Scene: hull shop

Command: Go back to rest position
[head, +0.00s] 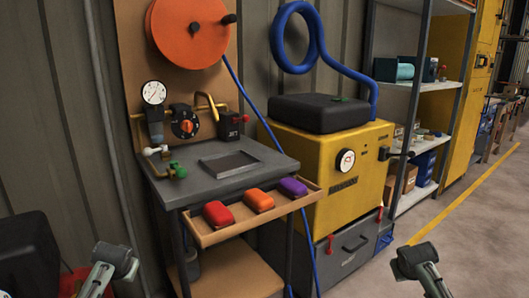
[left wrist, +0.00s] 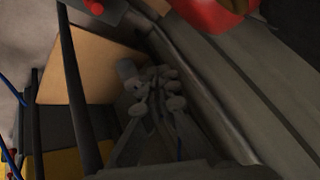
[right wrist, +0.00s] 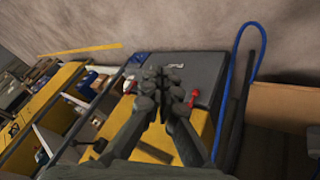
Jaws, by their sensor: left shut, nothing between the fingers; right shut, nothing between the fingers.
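Grey parts of my two arms show at the bottom left and bottom right of the head view, apart from the workbench (head: 222,170). My left gripper (left wrist: 154,88) shows in the left wrist view with its fingers together and nothing between them. A tan panel lies behind it there. My right gripper (right wrist: 166,88) shows in the right wrist view, also shut and empty. Behind its fingers are a dark grey box and yellow cabinet surfaces. I cannot make out the fingertips of either gripper in the head view.
The bench's front tray (head: 253,214) holds red, orange and purple pieces. An orange reel (head: 187,32) hangs above. A yellow machine (head: 340,165) with a blue hose (head: 338,66) stands right of it. Shelves (head: 425,88) stand farther right. Floor (head: 480,225) is open at the right.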

